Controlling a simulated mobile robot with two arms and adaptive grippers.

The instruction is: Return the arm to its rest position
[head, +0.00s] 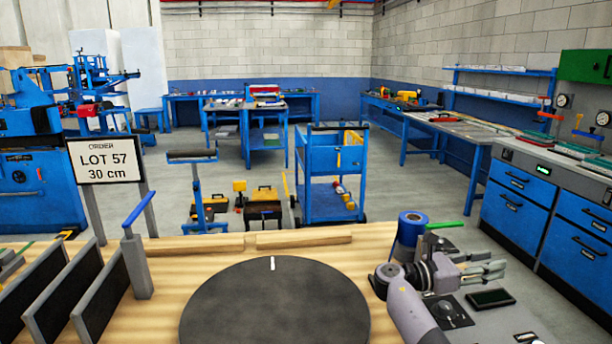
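My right arm comes in from the lower right. Its gripper (498,266) is over the right end of the bench, beside the round dark disc and pointing right. Its fingers look apart, with nothing seen between them. My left gripper is not in view.
The round dark disc (275,305) with a white mark lies on the wooden bench (165,290). Dark panels (60,300) stand in a rack at left, by a blue-handled post (139,262) and a "LOT 57 30 cm" sign (103,160). A blue roll (409,230) and green bar (445,225) are close behind the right gripper.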

